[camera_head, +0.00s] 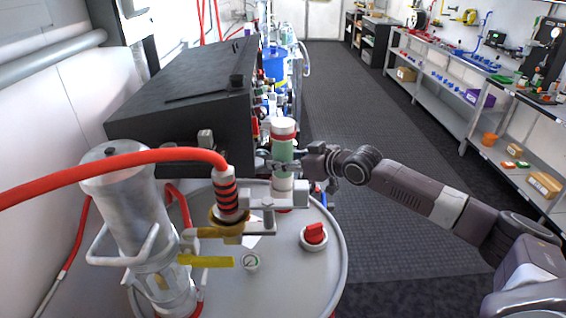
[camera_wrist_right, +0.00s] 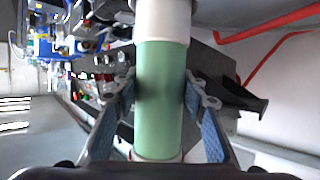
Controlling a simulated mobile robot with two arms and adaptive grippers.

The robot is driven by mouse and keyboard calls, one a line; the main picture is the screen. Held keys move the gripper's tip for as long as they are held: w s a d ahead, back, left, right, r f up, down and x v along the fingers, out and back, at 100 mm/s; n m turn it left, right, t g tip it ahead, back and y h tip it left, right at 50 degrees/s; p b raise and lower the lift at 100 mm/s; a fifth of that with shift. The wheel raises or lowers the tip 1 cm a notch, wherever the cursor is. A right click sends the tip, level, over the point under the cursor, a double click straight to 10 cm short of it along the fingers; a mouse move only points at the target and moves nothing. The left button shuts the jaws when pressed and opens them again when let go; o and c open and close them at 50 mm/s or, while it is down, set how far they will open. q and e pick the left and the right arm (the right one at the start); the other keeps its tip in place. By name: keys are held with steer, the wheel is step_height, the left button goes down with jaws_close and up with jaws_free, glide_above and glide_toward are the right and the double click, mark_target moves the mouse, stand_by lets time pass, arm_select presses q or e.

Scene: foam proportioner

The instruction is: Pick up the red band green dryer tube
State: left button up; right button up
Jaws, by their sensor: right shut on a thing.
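The green dryer tube (camera_head: 282,153) stands upright at the holder on top of the large drum, with a white cap and a red band near its top. In the right wrist view, the tube (camera_wrist_right: 160,95) runs up the middle between the two blue-padded fingers. My right gripper (camera_head: 280,166) comes in from the right and is shut on the tube's green middle; it also shows in the wrist view (camera_wrist_right: 162,88). The tube's lower end is partly hidden by the metal bracket (camera_head: 268,206). My left gripper is not in view.
A red hose (camera_head: 120,162) crosses the drum (camera_head: 290,285) to a red-black fitting (camera_head: 226,195). A metal cylinder (camera_head: 130,215) stands at left. A dark box (camera_head: 180,95) is behind. The floor (camera_head: 350,110) beyond is clear.

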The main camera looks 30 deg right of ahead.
steer(key=shift+c, duration=1.2)
steer(key=shift+r, duration=0.1)
steer(key=shift+r, duration=0.15)
